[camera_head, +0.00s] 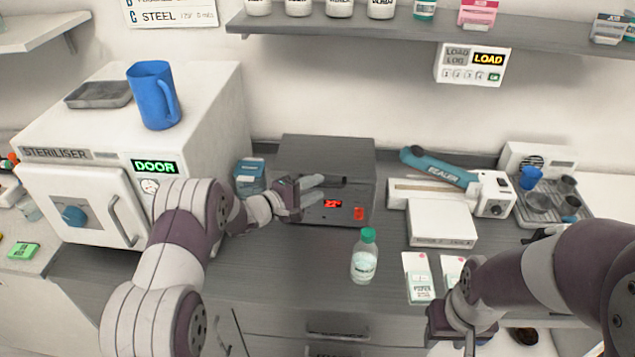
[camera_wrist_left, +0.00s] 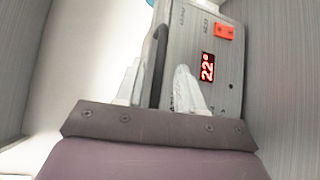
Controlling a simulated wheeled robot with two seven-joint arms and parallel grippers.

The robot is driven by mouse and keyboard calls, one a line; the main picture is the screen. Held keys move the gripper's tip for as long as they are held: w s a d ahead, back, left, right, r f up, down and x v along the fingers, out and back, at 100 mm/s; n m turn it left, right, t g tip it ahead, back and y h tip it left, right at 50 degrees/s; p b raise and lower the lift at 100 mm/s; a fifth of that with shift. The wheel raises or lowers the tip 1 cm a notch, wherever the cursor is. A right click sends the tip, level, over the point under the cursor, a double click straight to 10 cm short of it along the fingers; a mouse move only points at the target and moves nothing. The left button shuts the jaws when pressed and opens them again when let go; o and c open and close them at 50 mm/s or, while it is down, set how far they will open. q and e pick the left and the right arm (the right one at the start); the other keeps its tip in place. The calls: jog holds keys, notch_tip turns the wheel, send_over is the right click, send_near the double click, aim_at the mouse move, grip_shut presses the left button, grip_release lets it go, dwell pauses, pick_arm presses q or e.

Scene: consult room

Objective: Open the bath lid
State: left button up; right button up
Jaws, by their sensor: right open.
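The bath is a grey box (camera_head: 345,155) with a red display and a red-orange switch on its front. It stands against the back wall, and its lid looks closed. A dark handle bar (camera_head: 335,181) runs along its upper front. My left gripper (camera_head: 318,181) is at that handle. In the left wrist view its two pale fingers (camera_wrist_left: 160,88) are apart, with the dark handle bar (camera_wrist_left: 160,50) between them; I cannot tell whether they touch it. The display (camera_wrist_left: 208,67) shows beside the right finger. My right gripper (camera_head: 462,335) is open and empty over the front right of the counter.
A bottle with a green cap (camera_head: 364,257) stands in front of the bath. A steriliser (camera_head: 85,205) with a blue jug (camera_head: 152,95) on top is to the left. A blue box (camera_head: 250,177) is beside the bath. A sealer (camera_head: 440,170) and pouches (camera_head: 418,278) lie right.

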pick_arm(q)
jog(key=shift+w+d, duration=0.4)
jog(key=shift+d, duration=0.2)
grip_shut()
